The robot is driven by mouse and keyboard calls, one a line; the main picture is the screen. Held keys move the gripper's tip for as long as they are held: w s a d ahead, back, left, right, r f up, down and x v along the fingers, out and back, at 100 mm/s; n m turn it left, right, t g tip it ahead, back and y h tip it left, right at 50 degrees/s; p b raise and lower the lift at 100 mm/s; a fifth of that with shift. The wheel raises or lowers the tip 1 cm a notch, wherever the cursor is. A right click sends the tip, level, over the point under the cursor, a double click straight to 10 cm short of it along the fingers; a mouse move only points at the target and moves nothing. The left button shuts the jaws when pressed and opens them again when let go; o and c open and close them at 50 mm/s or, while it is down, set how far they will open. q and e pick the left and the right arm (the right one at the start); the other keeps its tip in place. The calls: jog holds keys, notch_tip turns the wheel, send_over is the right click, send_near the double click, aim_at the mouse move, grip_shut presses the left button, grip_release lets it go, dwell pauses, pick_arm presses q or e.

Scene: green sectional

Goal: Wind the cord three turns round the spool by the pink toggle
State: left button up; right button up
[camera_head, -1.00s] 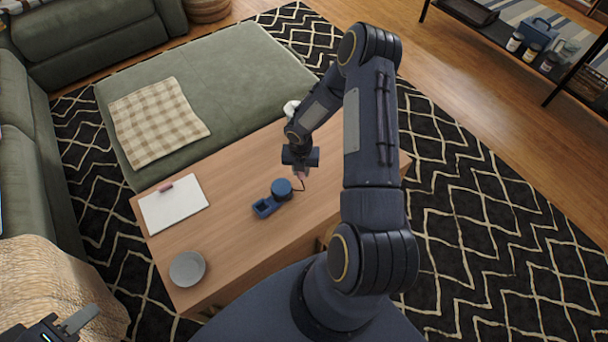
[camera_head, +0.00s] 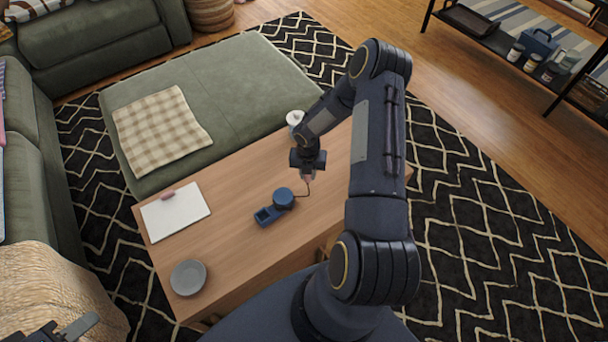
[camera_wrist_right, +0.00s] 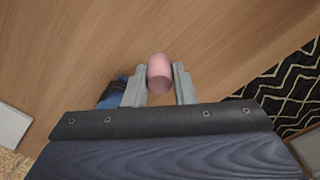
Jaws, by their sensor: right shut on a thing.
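The blue spool (camera_head: 283,197) stands on the wooden table, joined to a blue base with a square opening (camera_head: 267,214). A thin dark cord (camera_head: 303,194) runs from the spool up to my right gripper (camera_head: 308,176). My right gripper is shut on the pink toggle (camera_wrist_right: 160,74), which sits between its fingers in the right wrist view. It is right of and a little behind the spool. Part of the blue spool (camera_wrist_right: 112,96) shows behind the left finger there. How many turns lie on the spool cannot be seen. My left gripper (camera_head: 76,328) is at the lower left corner, only partly in view.
On the wooden table (camera_head: 235,185) are a white pad (camera_head: 178,215) with a pink item (camera_head: 168,196), a grey bowl (camera_head: 188,277), and a white object (camera_head: 295,118) near the back edge. The table around the spool is clear.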

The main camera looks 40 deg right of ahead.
jog(key=shift+d, duration=0.5)
jog(key=shift+d, duration=0.1)
jog(key=shift+w+d, duration=0.15)
jog(key=shift+d, duration=1.6)
jog(key=shift+w+d, duration=0.1)
jog(key=shift+d, duration=1.75)
jog(key=shift+f+b, duration=0.15)
jog(key=shift+b, duration=0.25)
jog(key=shift+f+b, duration=2.15)
jog(key=shift+f, duration=0.4)
jog(key=o, duration=1)
jog(key=shift+r, duration=0.1)
